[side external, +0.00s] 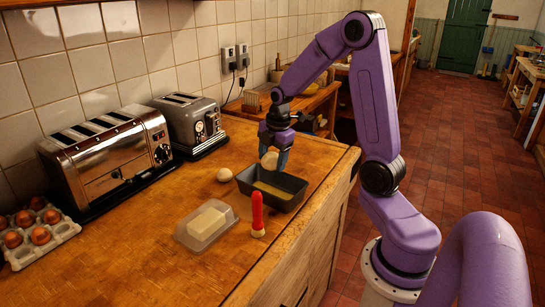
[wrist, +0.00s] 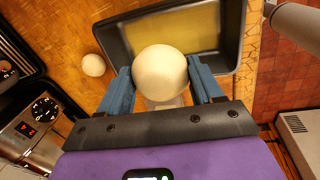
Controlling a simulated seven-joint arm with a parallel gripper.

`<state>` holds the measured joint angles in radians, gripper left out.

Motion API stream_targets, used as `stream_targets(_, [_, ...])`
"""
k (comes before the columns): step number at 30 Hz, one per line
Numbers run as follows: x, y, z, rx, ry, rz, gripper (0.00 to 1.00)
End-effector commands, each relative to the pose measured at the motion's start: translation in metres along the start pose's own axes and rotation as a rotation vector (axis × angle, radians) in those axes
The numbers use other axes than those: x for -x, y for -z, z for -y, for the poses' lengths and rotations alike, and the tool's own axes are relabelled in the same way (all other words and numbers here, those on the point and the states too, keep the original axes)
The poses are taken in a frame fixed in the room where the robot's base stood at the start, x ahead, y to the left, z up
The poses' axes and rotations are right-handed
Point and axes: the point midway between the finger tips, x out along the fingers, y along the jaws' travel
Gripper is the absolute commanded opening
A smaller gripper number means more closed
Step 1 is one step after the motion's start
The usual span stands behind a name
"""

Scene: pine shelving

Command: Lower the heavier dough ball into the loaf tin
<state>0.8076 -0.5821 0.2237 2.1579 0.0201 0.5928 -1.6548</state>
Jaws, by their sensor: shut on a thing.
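My gripper (side external: 276,148) is shut on a pale dough ball (side external: 269,161) and holds it over the loaf tin. In the wrist view the held dough ball (wrist: 160,72) sits between the two blue fingers of my gripper (wrist: 162,84). The dark loaf tin (side external: 246,186) stands on the wooden counter, with a yellowish bottom. In the wrist view the loaf tin (wrist: 234,50) lies beyond the ball, which covers part of its near side. A second dough ball (side external: 224,175) rests on the counter left of the tin; it also shows in the wrist view (wrist: 93,65).
A butter dish (side external: 206,224) and a red-handled tool (side external: 257,212) stand in front of the tin. Two toasters (side external: 110,155) (side external: 190,122) line the wall, with an egg tray (side external: 35,232) at far left. The counter's right edge (side external: 325,190) is close to the tin.

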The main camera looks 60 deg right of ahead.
Motion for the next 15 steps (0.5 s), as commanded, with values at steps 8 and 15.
stream_targets(8, [-0.012, 0.000, 0.002, 0.000, 0.002, 0.000, 0.57])
stream_targets(15, [-0.022, 0.000, 0.004, 0.000, 0.003, 0.000, 0.57])
